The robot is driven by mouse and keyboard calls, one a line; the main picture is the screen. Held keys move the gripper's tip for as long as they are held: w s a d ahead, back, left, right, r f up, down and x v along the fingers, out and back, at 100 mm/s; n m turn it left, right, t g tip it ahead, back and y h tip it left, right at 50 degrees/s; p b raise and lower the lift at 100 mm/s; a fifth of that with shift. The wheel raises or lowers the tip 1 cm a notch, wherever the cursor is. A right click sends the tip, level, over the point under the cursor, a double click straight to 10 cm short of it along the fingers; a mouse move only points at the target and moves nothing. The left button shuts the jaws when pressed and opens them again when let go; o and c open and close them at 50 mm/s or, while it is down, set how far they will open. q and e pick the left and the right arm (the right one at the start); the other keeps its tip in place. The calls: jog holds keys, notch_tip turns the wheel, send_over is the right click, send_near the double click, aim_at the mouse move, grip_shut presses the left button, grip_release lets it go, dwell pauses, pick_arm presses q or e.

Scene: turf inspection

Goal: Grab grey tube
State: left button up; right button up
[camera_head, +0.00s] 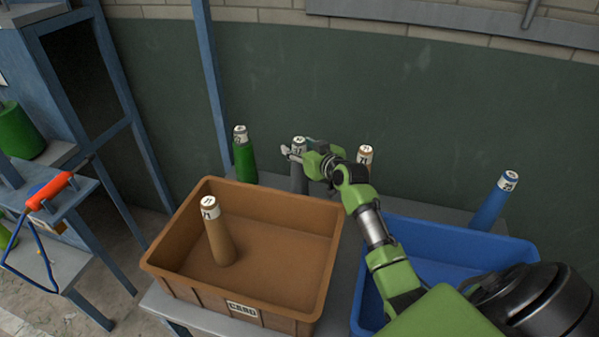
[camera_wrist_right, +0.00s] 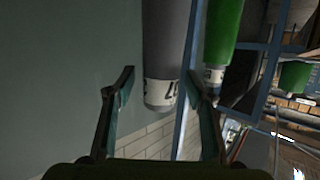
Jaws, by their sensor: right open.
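The grey tube (camera_head: 299,181) stands upright on the table behind the brown crate, with a white numbered label at its top. My right gripper (camera_head: 297,151) is at its upper end and partly covers it. In the right wrist view the grey tube (camera_wrist_right: 166,40) appears upside down, its labelled end between the two spread fingers of my right gripper (camera_wrist_right: 161,80). Gaps show on both sides of the label. The gripper is open; I cannot tell how deep the tube sits between the fingers. My left gripper is not in view.
A green tube (camera_head: 244,160) stands left of the grey one, a brown-topped tube (camera_head: 366,155) right. The brown crate (camera_head: 165,240) holds one brown tube (camera_head: 218,238). A blue crate (camera_head: 430,235) is at right, with a blue tube (camera_head: 490,205) behind. A shelf stands left.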

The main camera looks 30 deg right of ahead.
grip_shut()
